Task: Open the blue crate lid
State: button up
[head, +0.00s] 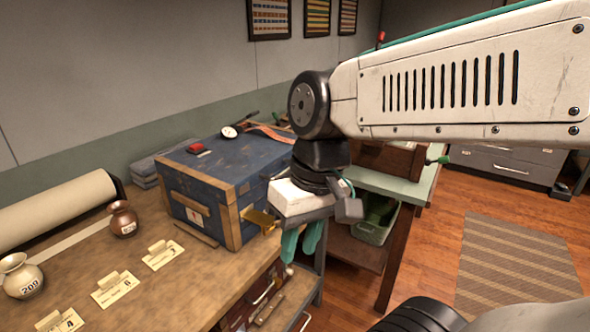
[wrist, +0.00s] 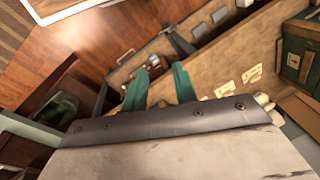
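The blue crate (head: 205,186) with wooden trim stands on the workbench in the head view, its lid (head: 226,161) lying shut. A wooden bar (head: 188,202) is on its front, and a brass-coloured piece (head: 262,219) shows at its right side, beside my wrist. My gripper (head: 301,245) points down to the right of the crate, past the bench edge, apart from the lid. In the wrist view, my gripper's teal fingers (wrist: 160,86) are spread with nothing between them. A dark blue-green crate side (wrist: 296,55) shows at that view's right edge.
A red object (head: 198,149), a round gauge (head: 229,132) and straps lie on or just behind the lid. Copper (head: 123,220) and cream (head: 22,277) vases and numbered cards stand on the bench. A green-topped table (head: 388,181) stands right; floor beyond is open.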

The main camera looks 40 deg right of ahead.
aim_at(288, 171)
jog(key=w+d+f+m+t+y, duration=0.1)
jog(key=w+m+t+y, duration=0.2)
jog(key=w, duration=0.5)
jog(key=w+d+f+m+t+y, duration=0.1)
jog(key=w+d+m+t+y, duration=0.1)
jog(key=w+y, duration=0.5)
jog(key=w+d+f+m+t+h, duration=0.35)
jog(key=w+d+t, duration=0.2)
jog(key=d, duration=0.45)
jog(key=w+d+f+m+t+h, duration=0.35)
jog(key=w+d+m, duration=0.2)
jog(key=d, duration=0.55)
jog(key=x, duration=0.5)
jog(key=r+x, duration=0.1)
jog(key=x, duration=0.1)
jog(key=shift+w+a, duration=0.15)
jog(key=shift+w, duration=0.25)
grip_shut()
